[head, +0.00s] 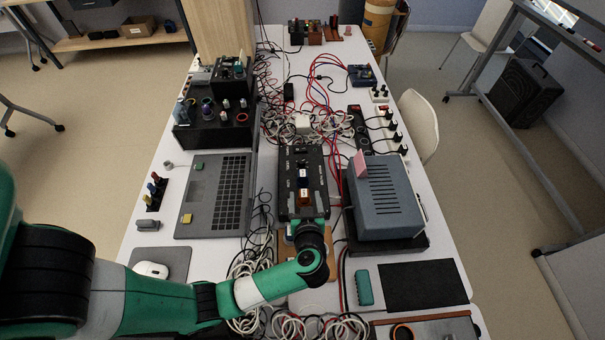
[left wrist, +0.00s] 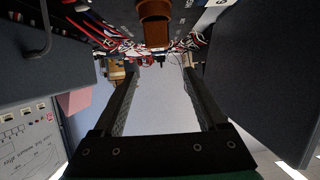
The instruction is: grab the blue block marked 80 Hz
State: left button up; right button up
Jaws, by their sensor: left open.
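A small dark blue block (head: 305,183) with a pale label lies on top of the black device (head: 287,200) in the middle of the table in the head view. Its marking is too small to read. An orange-brown block (head: 304,198) sits directly in front of it. My left gripper (left wrist: 160,75) is open, with nothing between its two fingers in the left wrist view. The orange-brown block (left wrist: 155,22) shows beyond the fingertips there. In the head view my left wrist is at the front edge of the black device and hides most of the gripper. My right gripper is not in view.
A grey boxy unit (head: 384,198) stands close on the right. A laptop (head: 214,195) is on the left, with a mouse (head: 152,270) nearer. Tangled cables (head: 325,326) lie at the front. A dark box with knobs (head: 214,130) stands behind the laptop.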

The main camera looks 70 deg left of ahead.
aim_at(303, 177)
pick_arm(q)
jog(key=b+x, duration=0.3)
jog(key=x, duration=0.3)
jog(key=shift+w+a+f, duration=0.1)
jog(key=shift+a, duration=0.15)
jog(key=b+x, duration=0.4)
jog(key=x, duration=0.1)
jog(key=shift+f, duration=0.2)
jog(key=shift+r, duration=0.1)
grip_shut()
